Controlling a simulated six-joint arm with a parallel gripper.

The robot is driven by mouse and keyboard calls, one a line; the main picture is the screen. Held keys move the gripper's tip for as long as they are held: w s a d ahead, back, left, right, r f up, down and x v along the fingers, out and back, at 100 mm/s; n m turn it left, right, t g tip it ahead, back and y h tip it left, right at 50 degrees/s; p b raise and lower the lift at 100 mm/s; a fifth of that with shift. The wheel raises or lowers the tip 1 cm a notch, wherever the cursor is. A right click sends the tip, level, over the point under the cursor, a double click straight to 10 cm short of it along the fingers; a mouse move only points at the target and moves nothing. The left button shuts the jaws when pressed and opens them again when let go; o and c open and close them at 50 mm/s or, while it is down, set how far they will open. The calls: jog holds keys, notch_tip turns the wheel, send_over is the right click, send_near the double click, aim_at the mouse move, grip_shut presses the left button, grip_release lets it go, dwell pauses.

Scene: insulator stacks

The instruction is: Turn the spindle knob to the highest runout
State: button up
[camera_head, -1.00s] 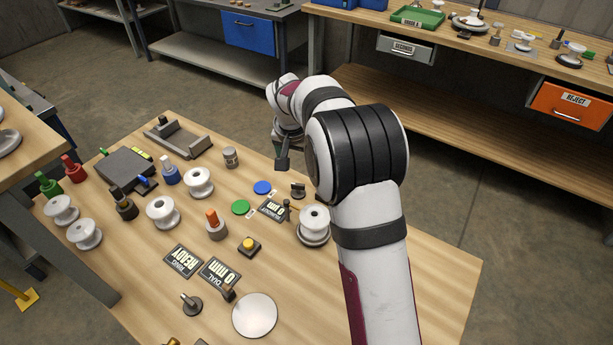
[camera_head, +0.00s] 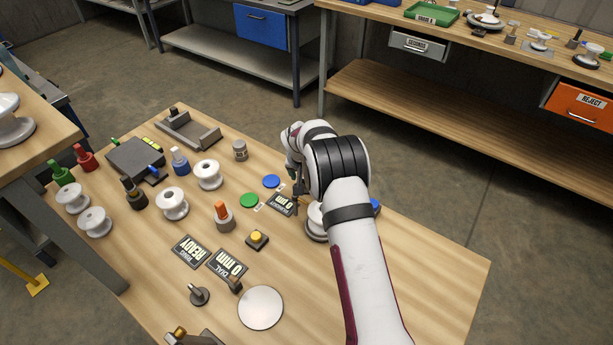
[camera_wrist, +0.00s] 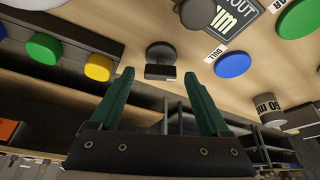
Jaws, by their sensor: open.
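The likely spindle knob is a dark round piece (camera_wrist: 161,52) with a small dark block beside it in the wrist view, just beyond my fingertips. My gripper (camera_wrist: 159,74) has its two green fingers spread, with nothing held between them. In the head view my gripper (camera_head: 298,178) points down near the back of the spindle and is partly hidden by my arm. The white insulator on the spindle (camera_head: 315,219) is half covered by my arm.
A blue disc (camera_head: 271,181) and a green disc (camera_head: 249,200) lie left of the gripper. A weight marked 50 (camera_wrist: 270,112) stands nearby. A dark panel with coloured buttons (camera_wrist: 58,40) lies on the other side. A yellow button (camera_head: 257,237) stands in front.

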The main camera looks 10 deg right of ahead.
grip_shut()
dwell(0.4)
jog(key=n+y, duration=0.1)
jog(key=n, duration=0.2)
jog(key=shift+s+d+n, duration=0.1)
jog(key=shift+d+n, duration=0.05)
jog(key=shift+n, duration=0.25)
jog(key=shift+n+y, duration=1)
jog(key=shift+n, duration=0.9)
grip_release()
